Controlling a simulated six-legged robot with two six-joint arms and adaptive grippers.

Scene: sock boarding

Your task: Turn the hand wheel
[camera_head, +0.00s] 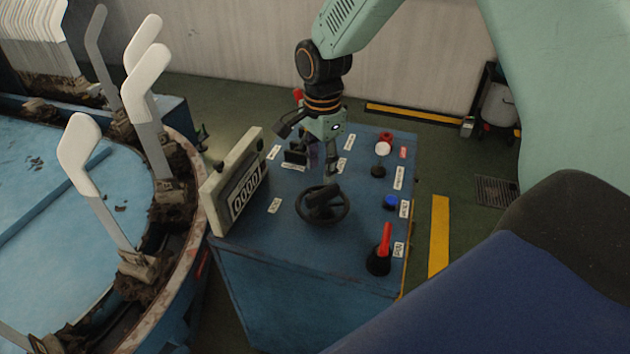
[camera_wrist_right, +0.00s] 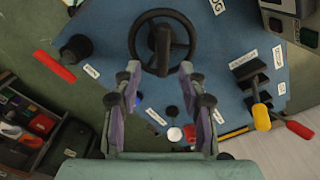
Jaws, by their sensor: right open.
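The hand wheel (camera_head: 322,203) is a black ring with a thick dark bar across its hub. It sits on top of the blue control console (camera_head: 270,255). My right gripper (camera_head: 308,151) is open and empty, above the console just behind the wheel in the head view. In the right wrist view the wheel (camera_wrist_right: 162,50) lies ahead of the parted fingertips (camera_wrist_right: 160,75). The fingers appear to be apart from the rim, but the exact gap is hard to judge. My left gripper is not in view.
A counter box (camera_head: 240,190) stands at the console's left edge. A round blue table with white sock forms (camera_head: 80,155) is at left.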

